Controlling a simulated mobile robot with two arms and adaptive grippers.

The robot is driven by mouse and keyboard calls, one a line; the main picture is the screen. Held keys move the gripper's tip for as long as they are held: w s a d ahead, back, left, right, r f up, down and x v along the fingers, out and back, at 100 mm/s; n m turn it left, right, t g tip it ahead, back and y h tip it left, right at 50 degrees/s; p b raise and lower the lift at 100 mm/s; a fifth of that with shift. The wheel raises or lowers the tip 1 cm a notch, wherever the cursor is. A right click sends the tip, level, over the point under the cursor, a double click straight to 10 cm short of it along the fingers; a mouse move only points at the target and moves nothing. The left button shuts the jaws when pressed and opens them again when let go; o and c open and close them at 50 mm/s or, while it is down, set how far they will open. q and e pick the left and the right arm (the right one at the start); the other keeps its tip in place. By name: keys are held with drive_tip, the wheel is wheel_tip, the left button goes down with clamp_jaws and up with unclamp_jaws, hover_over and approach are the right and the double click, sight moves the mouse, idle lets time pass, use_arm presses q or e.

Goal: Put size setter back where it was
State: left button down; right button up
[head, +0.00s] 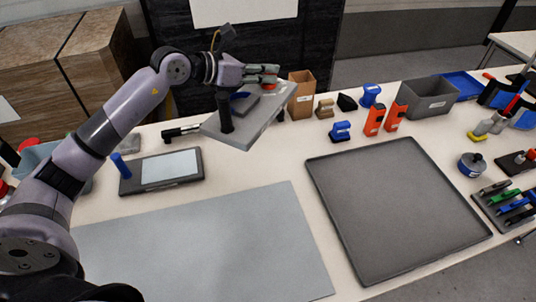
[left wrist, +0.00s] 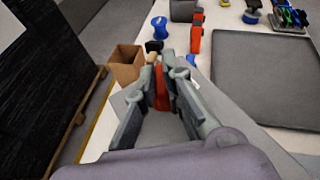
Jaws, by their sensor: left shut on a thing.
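My left gripper (head: 263,75) is over the far side of the table, above a grey slanted plate (head: 262,120). In the left wrist view its fingers (left wrist: 166,72) are shut on a red piece (left wrist: 161,90). The red piece also shows just under the fingers in the head view (head: 269,87). The grey plate bears a black post (head: 225,112) and a small blue part (head: 240,96). Whether the red piece touches or belongs to the plate is hidden. I cannot tell for sure which thing is the size setter. My right gripper is not in view.
An open brown box (head: 302,84) stands right behind the plate. Blue and orange tools (head: 374,120) stand to its right, beside a grey bin (head: 432,98). A large dark tray (head: 395,205) and a light grey mat (head: 210,250) lie empty in front.

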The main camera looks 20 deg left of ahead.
use_arm(q)
drive_tip(key=shift+s+a+f, duration=0.1)
drive_tip(key=shift+a+f, duration=0.05)
drive_tip(key=shift+f, duration=4.8)
drive_tip(key=shift+a+f, duration=0.1)
drive_tip(key=shift+f, duration=4.85)
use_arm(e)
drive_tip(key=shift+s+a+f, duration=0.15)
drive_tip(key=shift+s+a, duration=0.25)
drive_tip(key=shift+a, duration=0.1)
use_arm(q)
drive_tip(key=shift+f+b, duration=0.4)
drive_tip(key=shift+b, duration=0.2)
drive_tip(key=c, duration=1.7)
unclamp_jaws()
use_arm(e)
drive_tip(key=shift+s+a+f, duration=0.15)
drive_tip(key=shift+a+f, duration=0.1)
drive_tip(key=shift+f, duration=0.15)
